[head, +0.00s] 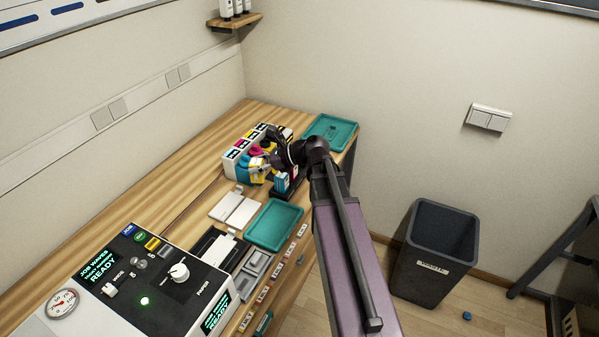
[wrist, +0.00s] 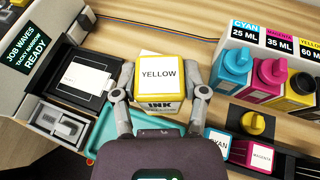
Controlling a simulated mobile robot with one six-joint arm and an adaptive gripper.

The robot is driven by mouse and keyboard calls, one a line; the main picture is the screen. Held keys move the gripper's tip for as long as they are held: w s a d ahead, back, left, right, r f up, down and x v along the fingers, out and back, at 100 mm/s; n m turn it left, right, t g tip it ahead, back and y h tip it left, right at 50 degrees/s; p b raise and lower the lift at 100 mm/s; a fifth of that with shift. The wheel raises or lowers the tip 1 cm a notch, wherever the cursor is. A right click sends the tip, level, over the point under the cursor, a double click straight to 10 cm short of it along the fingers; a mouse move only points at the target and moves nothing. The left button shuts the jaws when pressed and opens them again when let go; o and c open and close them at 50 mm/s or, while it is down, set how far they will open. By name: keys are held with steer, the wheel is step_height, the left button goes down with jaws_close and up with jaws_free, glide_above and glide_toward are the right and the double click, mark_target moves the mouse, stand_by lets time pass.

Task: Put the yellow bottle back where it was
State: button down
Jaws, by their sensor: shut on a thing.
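The yellow bottle (wrist: 146,76), a boxy block with a white "YELLOW" label on top and "INK" on its side, sits between the fingers of my gripper (wrist: 158,84). The gripper is shut on it from both sides. In the head view my gripper (head: 270,160) is over the bench beside the ink unit, with its fingers partly hidden. A cyan bottle (wrist: 215,148) and a magenta bottle (wrist: 252,156) stand side by side in a dark rack (wrist: 306,166), right of my gripper. The rack's part right of magenta looks empty, partly cut off.
Teal trays (head: 273,224) (head: 330,131) lie on the bench. The control panel (head: 135,280) is at left. A waste bin (head: 432,270) stands on the floor.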

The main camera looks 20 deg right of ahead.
steer(key=w+d, duration=0.2)
steer(key=d, duration=0.1)
steer(key=w+d+m+t+h, duration=0.1)
steer(key=w+d, duration=0.2)
steer(key=d, duration=0.1)
steer(key=w+d+f+m+t+b, duration=0.1)
steer(key=w+d, duration=0.2)
steer(key=d, duration=0.1)
steer(key=shift+w+d+h, duration=0.1)
steer(key=shift+d+h, duration=0.1)
steer(key=shift+h, duration=0.1)
steer(key=w+d+m+t+h, duration=0.1)
steer(key=w+d, duration=0.2)
steer(key=d, duration=0.5)
steer(key=shift+w+f+m, duration=0.25)
steer(key=shift+w+m, duration=0.05)
steer(key=shift+m, duration=0.1)
steer(key=shift+f+b, duration=0.1)
steer(key=shift+b, duration=0.25)
step_height(320, 180, down, 6)
steer(key=b, duration=0.6)
steer(key=shift+f+b, duration=1.9)
steer(key=shift+f, duration=0.1)
steer(key=shift+c, duration=2)
jaws_free()
